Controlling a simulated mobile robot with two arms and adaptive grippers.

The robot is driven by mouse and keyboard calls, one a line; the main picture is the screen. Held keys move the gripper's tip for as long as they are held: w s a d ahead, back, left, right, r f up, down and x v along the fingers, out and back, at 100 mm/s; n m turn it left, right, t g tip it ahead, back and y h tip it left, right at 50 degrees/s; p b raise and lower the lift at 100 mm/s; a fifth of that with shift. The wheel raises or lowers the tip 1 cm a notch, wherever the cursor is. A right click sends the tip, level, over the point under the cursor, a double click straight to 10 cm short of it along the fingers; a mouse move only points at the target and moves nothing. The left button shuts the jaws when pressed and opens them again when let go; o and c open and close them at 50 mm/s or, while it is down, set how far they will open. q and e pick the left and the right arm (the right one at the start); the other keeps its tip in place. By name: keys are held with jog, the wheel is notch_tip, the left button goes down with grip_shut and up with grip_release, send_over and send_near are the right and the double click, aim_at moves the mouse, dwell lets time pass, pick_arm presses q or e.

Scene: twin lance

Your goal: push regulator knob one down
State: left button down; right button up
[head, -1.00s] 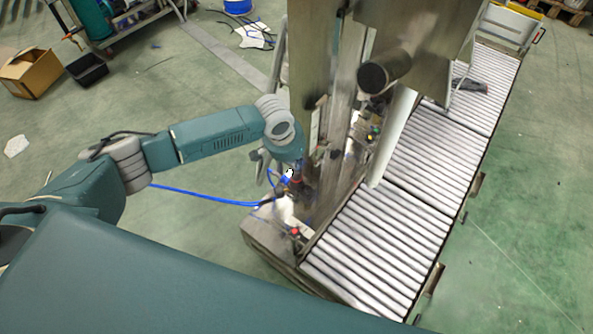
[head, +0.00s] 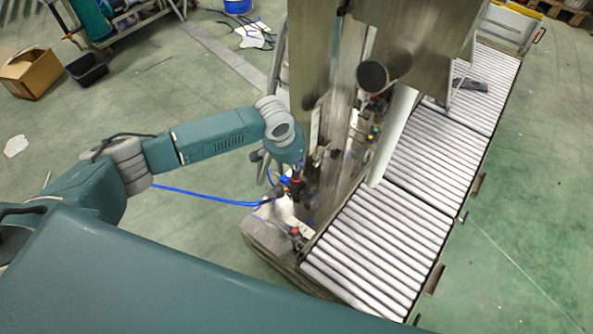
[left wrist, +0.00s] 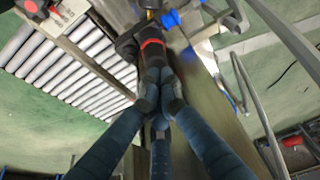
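A black regulator knob with a red ring (left wrist: 150,46) is at the top middle of the left wrist view. A red-marked fitting, which I take to be the same knob (head: 296,180), shows below my left wrist in the head view. My left gripper (left wrist: 161,92) has its dark blue fingers drawn together, with the tips at the near end of the black knob. They look in contact, but the exact touch is hidden. In the head view the left gripper is mostly hidden by the wrist and fittings. My right gripper is not in view.
A second red knob (head: 295,233) sits lower on the machine base. A steel column (head: 318,60) stands close beside the left wrist. A roller conveyor (head: 385,235) runs along its right. A blue hose (head: 205,195) crosses on the left.

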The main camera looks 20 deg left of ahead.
pick_arm(q)
jog(key=shift+f, duration=0.4)
jog(key=shift+f, duration=0.1)
jog(key=shift+f+b, duration=0.25)
jog(key=shift+b, duration=0.1)
jog(key=shift+r+p, duration=0.8)
jog(key=shift+p, duration=0.15)
jog(key=shift+r+p, duration=0.55)
jog(key=shift+p, duration=0.1)
notch_tip(320, 180, up, 2)
jog(key=p, duration=0.2)
jog(key=shift+r+p, duration=0.15)
jog(key=shift+p, duration=0.25)
jog(key=shift+r+p, duration=0.65)
jog(key=shift+p, duration=0.1)
jog(key=shift+f, duration=0.1)
